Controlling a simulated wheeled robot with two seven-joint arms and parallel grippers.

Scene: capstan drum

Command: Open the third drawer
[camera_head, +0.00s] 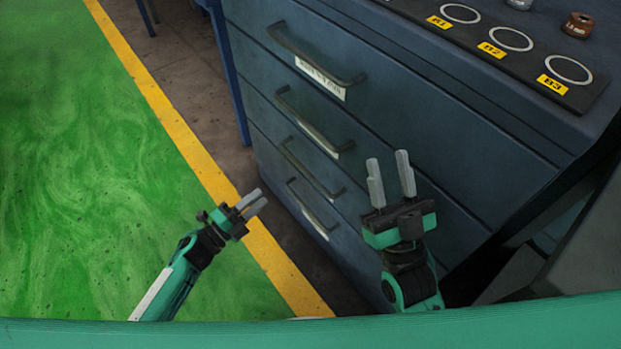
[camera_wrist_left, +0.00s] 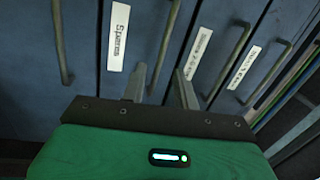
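The blue drawer cabinet (camera_head: 420,150) has a column of drawers with dark bar handles. The third drawer (camera_head: 272,150) appears shut, and its handle (camera_head: 310,170) lies between the second and lowest handles. My left gripper (camera_head: 259,198) is open and empty, left of the lower drawers and apart from them in the head view. The left wrist view shows its two fingers (camera_wrist_left: 161,72) spread towards the drawer fronts, near a handle (camera_wrist_left: 166,45) and a "Spares" label (camera_wrist_left: 118,38). My right gripper (camera_head: 388,160) is open and empty in front of the cabinet, right of the handles.
The top handle (camera_head: 315,62), second handle (camera_head: 310,120) and lowest handle (camera_head: 312,208) belong to other drawers, which look shut. A dark mat (camera_head: 520,63) with rings and yellow labels lies on the cabinet top. Green floor (camera_head: 80,170) with a yellow stripe is clear at left.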

